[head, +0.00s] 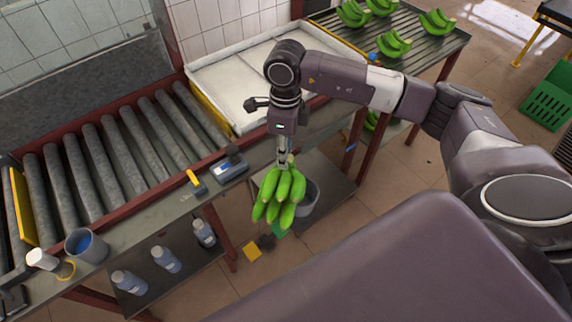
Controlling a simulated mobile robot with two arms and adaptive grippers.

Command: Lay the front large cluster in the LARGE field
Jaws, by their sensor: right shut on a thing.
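My right gripper (284,158) points down and is shut on the top of a green banana cluster (279,193). The cluster hangs with its fingers downward, in front of the metal counter's edge and above the lower shelf and floor. The gripper's fingertips are partly hidden at the cluster's crown. A shallow white tray (222,82) lies behind the gripper, partly covered by my right arm; no readable field label shows on it. My left gripper is not in view.
A roller conveyor (118,150) runs along the left. Several green clusters lie on a slatted table (425,50) at the top right. Bottles (166,259) stand below.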

